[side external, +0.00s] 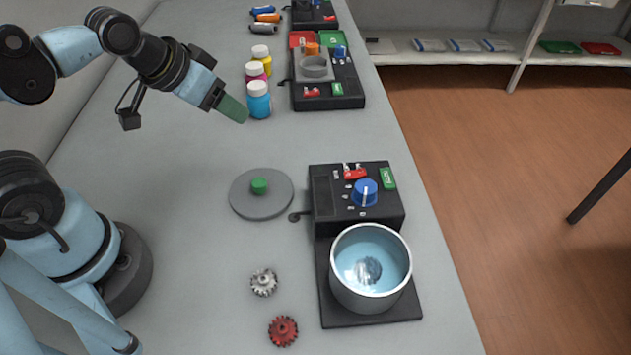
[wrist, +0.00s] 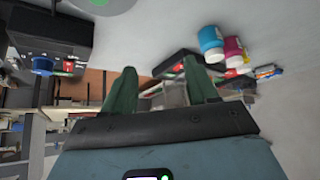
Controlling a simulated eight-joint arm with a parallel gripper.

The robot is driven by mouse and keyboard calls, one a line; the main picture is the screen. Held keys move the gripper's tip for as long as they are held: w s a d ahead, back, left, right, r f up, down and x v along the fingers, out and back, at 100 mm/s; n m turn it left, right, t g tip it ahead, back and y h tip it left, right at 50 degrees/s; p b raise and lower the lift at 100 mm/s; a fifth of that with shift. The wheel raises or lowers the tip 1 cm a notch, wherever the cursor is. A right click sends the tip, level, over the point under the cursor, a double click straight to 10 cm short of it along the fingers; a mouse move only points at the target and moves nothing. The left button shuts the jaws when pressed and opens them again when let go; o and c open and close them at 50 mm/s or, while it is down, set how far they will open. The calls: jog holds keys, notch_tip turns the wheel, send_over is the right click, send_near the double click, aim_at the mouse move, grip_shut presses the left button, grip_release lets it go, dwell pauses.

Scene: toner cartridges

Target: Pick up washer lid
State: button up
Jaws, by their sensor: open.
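The washer lid (side external: 261,204), a flat grey disc with a green knob (side external: 259,185), lies on the table left of the black washer unit. Part of a grey disc, apparently the lid (wrist: 110,3), shows at the top edge of the wrist view. My gripper (side external: 236,110) is raised over the table beyond the lid, close to the bottles in the picture and well apart from the lid. In the wrist view my gripper (wrist: 160,80) has its two green fingers spread with nothing between them. The washer tub (side external: 334,262) is grey, open at the top and pale blue inside.
The washer's control box (side external: 328,200) has a blue dial and red and green parts. A metal gear (side external: 264,282) and a red gear (side external: 283,331) lie in front of the lid. Coloured bottles (side external: 259,105) and another black unit (side external: 346,93) stand farther back. Table left of the lid is clear.

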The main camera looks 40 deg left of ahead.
jog(key=m+g, duration=0.6)
jog(key=m, duration=0.1)
send_near(259, 182)
jog(key=shift+a+f+h, duration=0.1)
jog(key=shift+f+h, duration=0.3)
jog(key=shift+f, duration=1.25)
jog(key=shift+w+f, duration=0.2)
jog(key=shift+f, duration=0.65)
jog(key=shift+w+f, duration=0.2)
jog(key=shift+f, duration=1.5)
jog(key=shift+c, duration=0.3)
grip_shut()
